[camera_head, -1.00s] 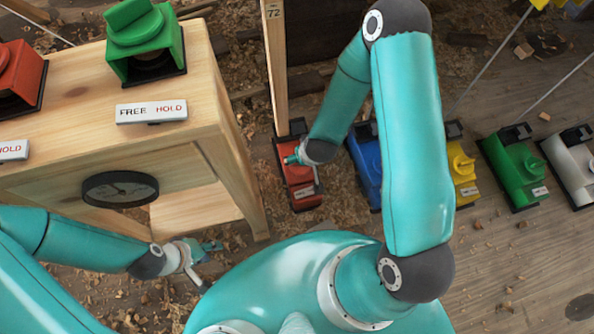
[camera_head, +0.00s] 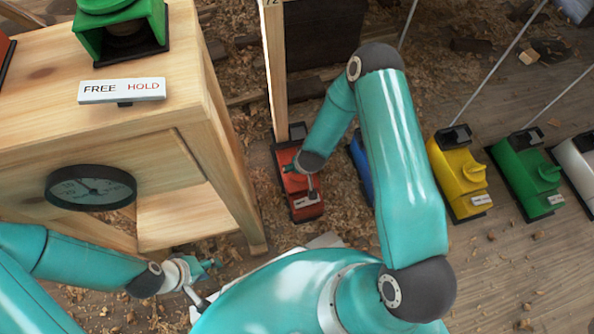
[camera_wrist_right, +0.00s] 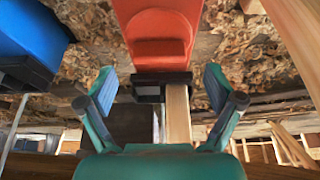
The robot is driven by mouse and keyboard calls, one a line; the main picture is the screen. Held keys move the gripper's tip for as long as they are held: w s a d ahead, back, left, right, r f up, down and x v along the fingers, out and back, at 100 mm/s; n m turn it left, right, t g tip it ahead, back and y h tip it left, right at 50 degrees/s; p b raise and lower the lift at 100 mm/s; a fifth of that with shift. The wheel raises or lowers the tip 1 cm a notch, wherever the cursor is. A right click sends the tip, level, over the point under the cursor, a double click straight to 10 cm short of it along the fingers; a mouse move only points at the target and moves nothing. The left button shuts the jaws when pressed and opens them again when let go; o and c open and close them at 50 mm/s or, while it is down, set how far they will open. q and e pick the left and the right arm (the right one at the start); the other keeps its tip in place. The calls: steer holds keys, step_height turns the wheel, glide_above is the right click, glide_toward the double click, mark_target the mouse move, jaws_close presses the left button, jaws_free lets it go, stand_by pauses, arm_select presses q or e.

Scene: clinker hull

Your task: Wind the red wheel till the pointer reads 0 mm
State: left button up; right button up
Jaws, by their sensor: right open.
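A red unit (camera_head: 304,199) stands on the floor at the foot of a wooden post. Its wheel cannot be made out in the head view, as my right gripper (camera_head: 300,180) covers part of it. In the right wrist view the red body (camera_wrist_right: 160,30) with a raised red block lies beyond my open, empty right gripper (camera_wrist_right: 158,88). No contact shows there. My left gripper (camera_head: 204,282) is apart from the bench, low at its right, empty with fingers spread. A round dark dial (camera_head: 91,188) is on the bench front; its pointer is too small to read.
The wooden bench (camera_head: 180,90) fills the left, with a green unit (camera_head: 122,28) and a FREE/HOLD plate (camera_head: 122,90). Blue (camera_head: 361,168), yellow (camera_head: 458,172), green (camera_head: 528,172) and white units stand in a row to the right. The post (camera_head: 275,75) rises behind the red unit.

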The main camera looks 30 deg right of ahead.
steer(key=shift+b+x, duration=0.5)
steer(key=shift+x, duration=1.35)
